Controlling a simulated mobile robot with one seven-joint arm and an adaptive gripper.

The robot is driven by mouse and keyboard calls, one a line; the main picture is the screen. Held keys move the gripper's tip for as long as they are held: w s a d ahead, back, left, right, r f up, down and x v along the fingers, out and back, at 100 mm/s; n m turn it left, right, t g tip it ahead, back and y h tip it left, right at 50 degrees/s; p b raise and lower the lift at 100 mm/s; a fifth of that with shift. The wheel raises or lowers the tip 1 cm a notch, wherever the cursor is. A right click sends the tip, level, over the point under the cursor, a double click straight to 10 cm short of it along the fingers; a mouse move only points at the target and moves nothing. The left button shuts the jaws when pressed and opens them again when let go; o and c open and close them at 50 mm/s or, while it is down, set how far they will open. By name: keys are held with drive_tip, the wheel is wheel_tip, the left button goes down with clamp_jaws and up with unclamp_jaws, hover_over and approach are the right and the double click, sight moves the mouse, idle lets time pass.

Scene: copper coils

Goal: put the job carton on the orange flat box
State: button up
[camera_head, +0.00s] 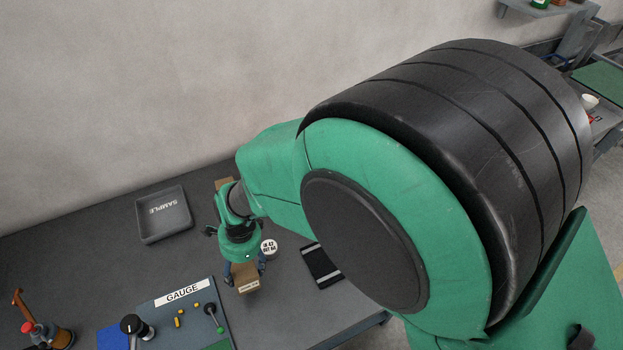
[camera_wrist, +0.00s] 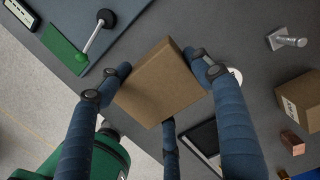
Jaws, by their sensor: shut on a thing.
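My gripper (camera_head: 243,272) is shut on a brown carton, taken as the job carton (camera_head: 248,281), with a small white label too small to read. In the wrist view the carton (camera_wrist: 160,84) sits between the blue fingers of my gripper (camera_wrist: 162,80), its plain brown faces showing. I cannot tell whether it touches the bench or hangs just above it. A second brown carton (camera_wrist: 300,101) with a white label stands apart at the right of the wrist view; in the head view it is partly hidden behind my arm (camera_head: 224,184). No orange flat box shows in either view.
The dark bench (camera_head: 100,232) holds a grey SAMPLE tray (camera_head: 164,226), a GAUGE board (camera_head: 160,308) with small parts, a round white-topped item (camera_head: 268,246) and a black flat item (camera_head: 322,266). A copper block (camera_wrist: 292,143) lies near the second carton. Bare bench lies left of the tray.

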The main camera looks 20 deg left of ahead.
wheel_tip(320, 180, up, 6)
drive_tip(key=shift+w+f, duration=0.1)
drive_tip(key=shift+f, duration=0.05)
drive_tip(key=w+d+m+t+p, duration=0.1)
drive_tip(key=w+d+m+p, duration=0.35)
drive_tip(key=w, duration=0.85)
drive_tip(key=w+d+m+p, duration=0.4)
drive_tip(key=w+d+m, duration=0.15)
drive_tip(key=w, duration=0.65)
drive_tip(key=w+d+m+t+p, duration=0.1)
drive_tip(key=w+d+m+p, duration=0.35)
drive_tip(key=w, duration=0.85)
drive_tip(key=shift+n, duration=0.45)
drive_tip(key=shift+s+d+f+b, duration=0.1)
drive_tip(key=shift+f+b, duration=0.1)
drive_tip(key=shift+f, duration=0.7)
drive_tip(key=shift+w+d+f+b, duration=0.1)
drive_tip(key=shift+f+b, duration=0.1)
drive_tip(key=shift+f, duration=0.65)
drive_tip(key=shift+s+d+f+b, duration=0.1)
drive_tip(key=shift+f+b, duration=0.1)
drive_tip(key=shift+f, duration=0.7)
